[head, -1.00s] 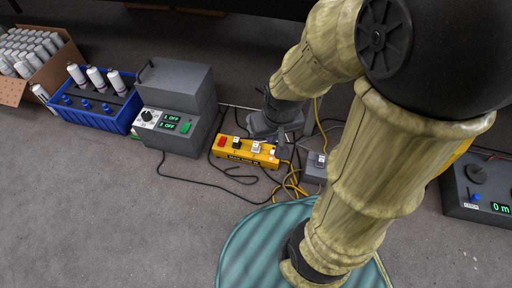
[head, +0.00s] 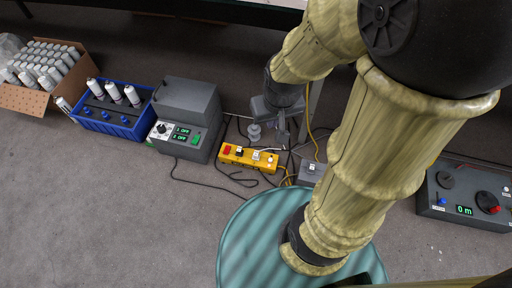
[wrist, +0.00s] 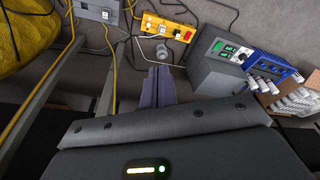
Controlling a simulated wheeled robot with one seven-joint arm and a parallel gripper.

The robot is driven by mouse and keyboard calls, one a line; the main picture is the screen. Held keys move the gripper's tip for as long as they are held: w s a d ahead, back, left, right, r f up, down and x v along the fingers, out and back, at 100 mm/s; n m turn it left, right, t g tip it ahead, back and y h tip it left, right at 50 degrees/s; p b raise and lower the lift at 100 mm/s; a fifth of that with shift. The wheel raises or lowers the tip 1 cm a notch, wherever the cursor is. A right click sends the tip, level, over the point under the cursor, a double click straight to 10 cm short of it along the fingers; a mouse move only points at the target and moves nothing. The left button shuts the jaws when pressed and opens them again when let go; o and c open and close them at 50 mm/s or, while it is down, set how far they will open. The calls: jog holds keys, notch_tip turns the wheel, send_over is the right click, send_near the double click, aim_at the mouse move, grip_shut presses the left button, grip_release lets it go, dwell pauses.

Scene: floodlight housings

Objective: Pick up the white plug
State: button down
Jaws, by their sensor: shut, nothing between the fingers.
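The white plug (head: 256,155) sits in the yellow power strip (head: 233,158) on the floor, between a black plug and another light-coloured fitting. In the wrist view a white plug (wrist: 163,29) shows on the strip (wrist: 152,20), ahead of the fingers. My gripper (head: 281,128) is shut and empty, behind the strip in the head view and apart from the plug. Its closed grey fingers (wrist: 158,72) point towards the strip in the wrist view.
A grey spool-shaped object (head: 254,133) stands behind the strip. A grey control box (head: 187,115) and a blue crate (head: 112,112) with bottles are left. A small grey switch box (head: 312,173) is right, with loose cables around. Front-left floor is clear.

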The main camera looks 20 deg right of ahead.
jog(key=w+p+v, duration=0.3)
jog(key=p+v, duration=0.9)
jog(key=v, duration=0.1)
jog(key=shift+r, duration=0.7)
